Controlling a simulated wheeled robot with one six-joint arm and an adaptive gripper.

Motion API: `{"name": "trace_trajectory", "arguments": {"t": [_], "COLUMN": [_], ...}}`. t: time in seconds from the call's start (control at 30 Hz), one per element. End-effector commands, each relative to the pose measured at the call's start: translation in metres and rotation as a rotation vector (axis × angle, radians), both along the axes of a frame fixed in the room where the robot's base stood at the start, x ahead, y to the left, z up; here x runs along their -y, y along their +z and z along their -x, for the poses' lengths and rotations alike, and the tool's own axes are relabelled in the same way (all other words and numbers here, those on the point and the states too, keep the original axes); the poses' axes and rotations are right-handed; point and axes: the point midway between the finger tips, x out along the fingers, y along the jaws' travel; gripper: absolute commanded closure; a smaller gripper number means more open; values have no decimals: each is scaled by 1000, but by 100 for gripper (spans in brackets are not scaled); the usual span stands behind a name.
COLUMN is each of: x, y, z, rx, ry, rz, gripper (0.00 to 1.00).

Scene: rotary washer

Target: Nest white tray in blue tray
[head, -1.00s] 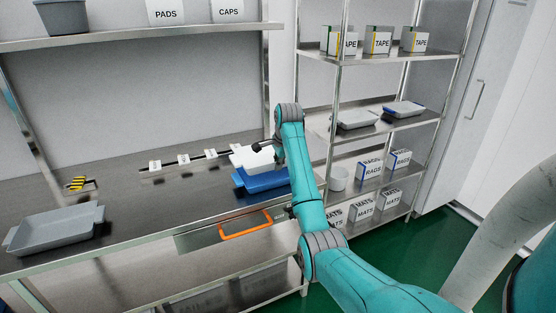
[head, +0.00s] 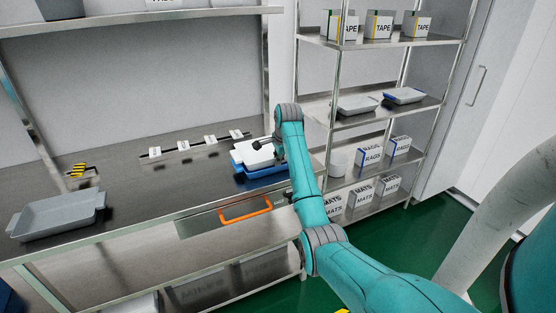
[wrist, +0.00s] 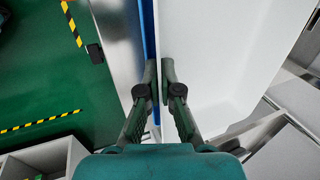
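The white tray (head: 254,156) is at the right end of the steel bench, directly over the blue tray (head: 266,181). The blue tray's front and left edges show below it. I cannot tell whether the white tray rests fully inside. In the wrist view, the white tray (wrist: 215,45) fills the upper right, and a strip of the blue tray (wrist: 149,30) runs along its left side. My gripper (wrist: 159,65) has its fingers nearly together on the white tray's wall. In the head view, my arm hides the fingertips and the trays' right side.
A grey tray (head: 55,218) sits at the bench's left. A label strip (head: 195,145) lies along the back. An orange handle (head: 246,209) sticks out at the bench front. A shelf rack (head: 385,115) with boxes and trays stands to the right. The bench middle is clear.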

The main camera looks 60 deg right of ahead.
Motion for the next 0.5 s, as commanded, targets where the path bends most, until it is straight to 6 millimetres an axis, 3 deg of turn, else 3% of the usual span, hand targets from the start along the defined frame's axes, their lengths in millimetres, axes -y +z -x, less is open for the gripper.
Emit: {"name": "trace_trajectory", "arguments": {"t": [0.03, 0.33, 0.5], "x": [-3, -3, -3], "y": [-17, -17, -17], "z": [4, 4, 4], "rx": [-20, -21, -22], "ry": [0, 0, -1], "rz": [-19, -19, -19], "gripper": [100, 100, 65]}}
